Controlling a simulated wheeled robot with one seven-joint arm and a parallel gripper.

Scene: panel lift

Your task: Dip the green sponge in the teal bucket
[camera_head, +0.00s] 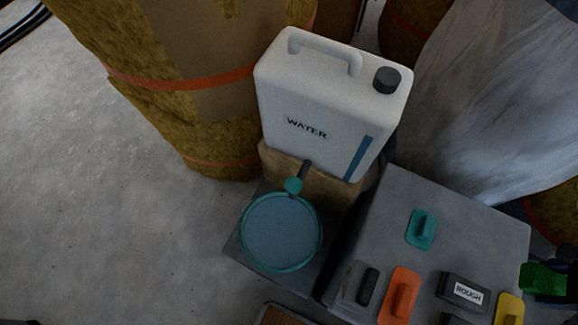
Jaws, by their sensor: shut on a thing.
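The teal bucket (243,240) stands below the water can's tap, left of the grey bench. It is round and open at the top, and its inside shows a flat grey-blue surface. The green sponge (541,280) is at the far right edge of the view, above the bench's right side. My gripper (563,266) is dark, partly cut off by the frame edge, and shut on the green sponge. The sponge is well to the right of the bucket, apart from it.
A white water can (320,105) with a tap (294,185) stands behind the bucket, its tap over the rim. The grey bench (385,225) holds a teal float, an orange float (399,296), a "ROUGH" block (465,290) and a yellow piece (510,310). Insulation rolls (215,145) stand behind.

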